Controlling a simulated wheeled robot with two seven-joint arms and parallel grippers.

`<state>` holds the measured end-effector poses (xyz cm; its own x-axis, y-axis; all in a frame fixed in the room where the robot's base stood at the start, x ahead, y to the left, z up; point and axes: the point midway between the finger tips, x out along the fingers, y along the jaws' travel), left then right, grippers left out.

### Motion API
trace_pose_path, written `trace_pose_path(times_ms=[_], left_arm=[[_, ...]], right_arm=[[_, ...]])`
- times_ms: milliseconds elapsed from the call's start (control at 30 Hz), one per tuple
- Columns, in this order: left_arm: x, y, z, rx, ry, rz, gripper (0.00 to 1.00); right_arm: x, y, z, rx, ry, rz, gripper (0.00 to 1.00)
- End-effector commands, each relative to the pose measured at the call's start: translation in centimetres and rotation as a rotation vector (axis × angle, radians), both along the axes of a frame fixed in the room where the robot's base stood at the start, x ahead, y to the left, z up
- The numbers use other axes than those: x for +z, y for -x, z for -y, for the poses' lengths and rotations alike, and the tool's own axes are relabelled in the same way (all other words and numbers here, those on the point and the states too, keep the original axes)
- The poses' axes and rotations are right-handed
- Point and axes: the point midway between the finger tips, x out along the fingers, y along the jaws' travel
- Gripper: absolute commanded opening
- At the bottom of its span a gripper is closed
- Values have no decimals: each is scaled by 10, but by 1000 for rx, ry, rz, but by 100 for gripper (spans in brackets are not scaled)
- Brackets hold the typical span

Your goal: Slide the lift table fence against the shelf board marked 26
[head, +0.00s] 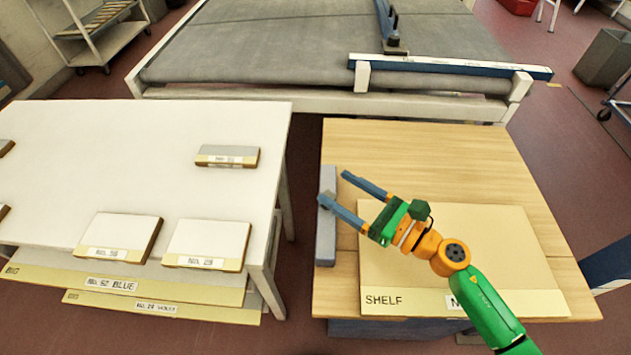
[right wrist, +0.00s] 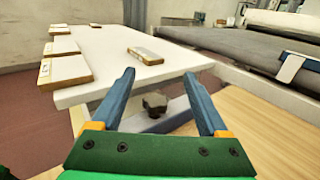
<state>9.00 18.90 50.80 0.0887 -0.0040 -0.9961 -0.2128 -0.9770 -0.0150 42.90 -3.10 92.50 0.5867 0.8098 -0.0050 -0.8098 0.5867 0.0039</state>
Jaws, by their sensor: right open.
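The lift table (head: 430,150) has a light wood top. Its fence (head: 326,240), a grey bar, lies along the left edge. A pale shelf board (head: 530,270) lies right of the fence, with a strip of bare wood between them. Its front label reads SHELF and "N"; my right arm hides the number. My right gripper (head: 333,187) is open and empty, its blue fingers pointing left over the fence's far part. In the right wrist view the open fingers (right wrist: 163,88) frame a dark lump and a grey surface that I cannot identify surely. My left gripper is not in view.
A white table (head: 150,130) on the left holds several labelled boards, with larger boards below its front edge. A gap separates it from the lift table. A grey conveyor bed (head: 250,50) with a blue-and-white bar (head: 450,66) stands behind. The lift table's far part is clear.

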Motion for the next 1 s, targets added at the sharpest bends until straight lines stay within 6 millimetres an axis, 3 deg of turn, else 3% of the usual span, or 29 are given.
trace_pose_path(times_ms=[33, 333, 467, 800, 1000], left_arm=[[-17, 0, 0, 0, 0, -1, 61], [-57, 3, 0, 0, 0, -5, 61], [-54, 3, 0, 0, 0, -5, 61], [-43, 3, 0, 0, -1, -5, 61], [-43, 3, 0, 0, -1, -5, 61]], right_arm=[[-17, 0, 0, 0, -1, -1, 78], [-57, 0, 0, -1, -2, -1, 78], [-55, -4, -5, -2, -4, -1, 78], [-54, -39, -53, -1, -3, 0, 78], [-55, -42, -58, -1, -2, -1, 78]])
